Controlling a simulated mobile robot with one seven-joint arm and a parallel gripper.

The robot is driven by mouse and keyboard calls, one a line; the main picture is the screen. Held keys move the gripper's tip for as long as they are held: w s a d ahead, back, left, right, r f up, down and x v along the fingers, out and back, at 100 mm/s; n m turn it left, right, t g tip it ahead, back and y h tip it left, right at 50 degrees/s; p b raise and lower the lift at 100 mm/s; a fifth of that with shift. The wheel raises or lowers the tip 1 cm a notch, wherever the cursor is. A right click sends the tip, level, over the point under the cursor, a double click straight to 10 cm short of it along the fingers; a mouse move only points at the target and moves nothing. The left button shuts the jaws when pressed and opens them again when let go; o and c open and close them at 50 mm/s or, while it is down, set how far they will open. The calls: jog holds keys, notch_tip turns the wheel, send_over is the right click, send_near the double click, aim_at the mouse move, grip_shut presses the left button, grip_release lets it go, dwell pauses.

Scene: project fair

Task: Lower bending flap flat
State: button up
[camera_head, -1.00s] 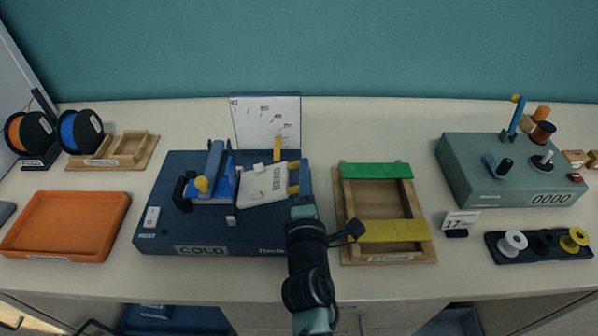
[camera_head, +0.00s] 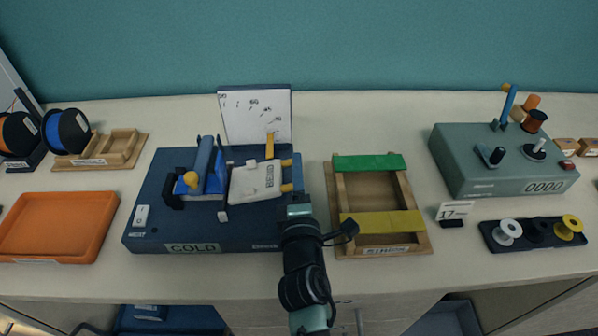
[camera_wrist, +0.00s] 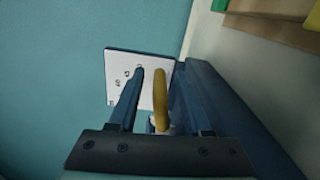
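The bending flap appears to be the pale plate (camera_head: 257,181) with printed lettering on the blue bending machine (camera_head: 160,212). I cannot tell whether it lies fully flat. Yellow pegs (camera_head: 287,187) stick out at its right edge, and a yellow bar (camera_head: 269,146) stands behind it. My gripper (camera_head: 297,172) is at the machine's right side, beside the pegs. In the wrist view my gripper's (camera_wrist: 151,72) two fingers are apart, with a yellow bar (camera_wrist: 162,98) between them, closer to the right finger. Contact cannot be told, and the pale plate is mostly hidden there.
A wooden frame (camera_head: 412,202) with green and yellow strips stands close right of my gripper. A white angle board (camera_head: 240,120) stands behind the machine. An orange tray (camera_head: 50,256) lies left, a grey-green winder box (camera_head: 450,165) right. Bare table lies behind the wooden frame.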

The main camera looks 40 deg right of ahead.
jog(key=b+v, duration=0.3)
jog(key=v, duration=1)
jog(key=shift+b, duration=0.3)
